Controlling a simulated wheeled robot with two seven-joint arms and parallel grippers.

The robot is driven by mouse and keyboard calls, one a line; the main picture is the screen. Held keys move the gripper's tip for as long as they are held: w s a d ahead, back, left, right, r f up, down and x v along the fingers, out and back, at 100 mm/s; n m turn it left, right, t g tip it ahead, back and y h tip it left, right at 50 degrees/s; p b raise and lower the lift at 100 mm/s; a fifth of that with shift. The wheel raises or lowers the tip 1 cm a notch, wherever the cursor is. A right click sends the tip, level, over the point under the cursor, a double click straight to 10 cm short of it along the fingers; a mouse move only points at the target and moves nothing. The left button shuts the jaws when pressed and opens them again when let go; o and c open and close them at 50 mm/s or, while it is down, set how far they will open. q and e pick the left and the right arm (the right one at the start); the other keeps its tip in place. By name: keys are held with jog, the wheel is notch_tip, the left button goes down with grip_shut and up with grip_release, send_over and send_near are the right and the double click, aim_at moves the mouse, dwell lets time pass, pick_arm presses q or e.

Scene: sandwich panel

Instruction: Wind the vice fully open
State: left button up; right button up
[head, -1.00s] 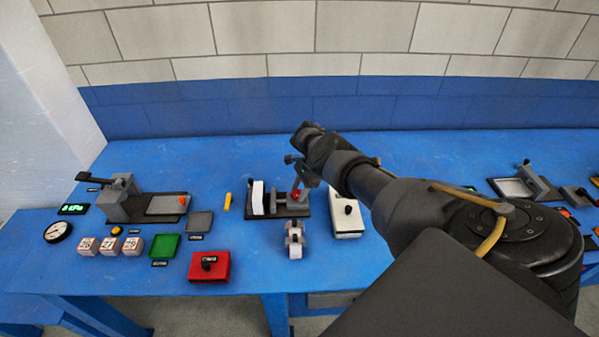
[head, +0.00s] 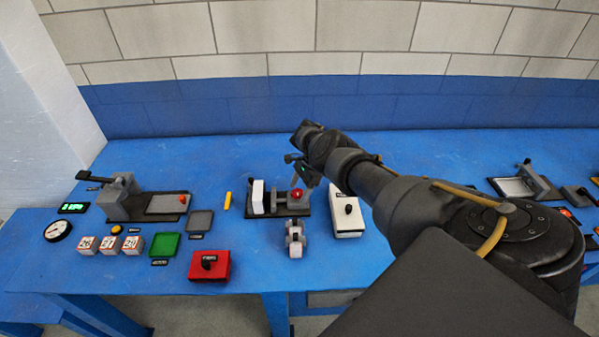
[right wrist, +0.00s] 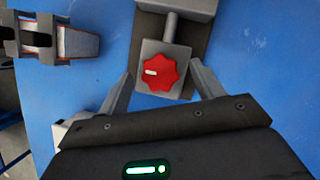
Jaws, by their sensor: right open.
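The vice (head: 278,209) sits on the blue bench in the middle of the head view, a dark base with grey blocks, a white piece at its left and a red knob (head: 297,194) at its right. In the right wrist view the lobed red knob (right wrist: 160,72), with a white mark pointing left, is on a grey block joined to a short rod. My right gripper (head: 304,174) is open just above the knob. In the right wrist view its fingers (right wrist: 161,72) stand either side of the knob, apart from it. My left gripper is not in view.
A white box with a black knob (head: 346,216) stands right of the vice, and a grey-white part (head: 294,240) is in front. A yellow stick (head: 228,200) lies left. A red box (head: 209,265), numbered cubes (head: 108,245) and another fixture (head: 120,200) are further left.

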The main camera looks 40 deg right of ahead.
jog(key=p+v, duration=0.1)
jog(key=v, duration=1)
jog(key=shift+w+a+f, duration=0.1)
